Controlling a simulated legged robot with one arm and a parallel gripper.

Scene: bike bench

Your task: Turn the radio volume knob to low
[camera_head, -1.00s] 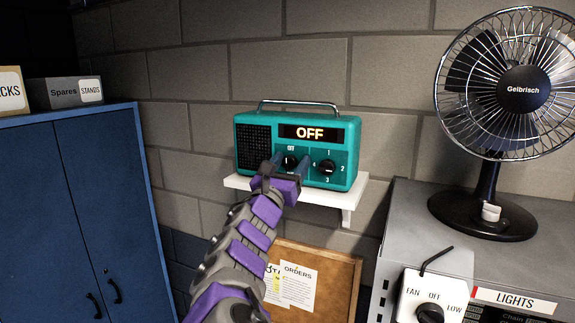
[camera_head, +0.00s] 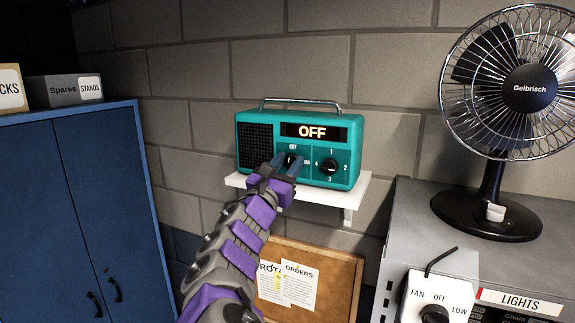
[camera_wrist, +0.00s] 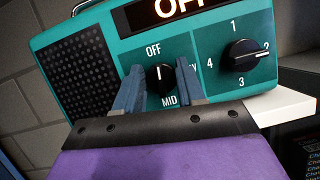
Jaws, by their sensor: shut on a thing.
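The teal radio (camera_head: 345,180) stands on a white wall shelf, and its display (camera_head: 311,131) reads OFF. The black volume knob (camera_head: 291,160) is the left of two knobs. In the wrist view the volume knob (camera_wrist: 165,80) sits between my gripper's fingers (camera_wrist: 161,85), with OFF printed above it and MID below. A finger partly hides the label on its right. The knob's pale mark looks nearly upright. My gripper (camera_head: 290,168) is shut on this knob. The right knob (camera_wrist: 243,54), numbered 1 to 4, is untouched and points toward 2.
The white shelf (camera_head: 355,190) juts from the block wall. A blue cabinet (camera_head: 80,200) stands at left. At right are a fan (camera_head: 525,90) and a grey unit with a fan switch (camera_head: 435,310). A notice board (camera_head: 340,270) hangs below the shelf.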

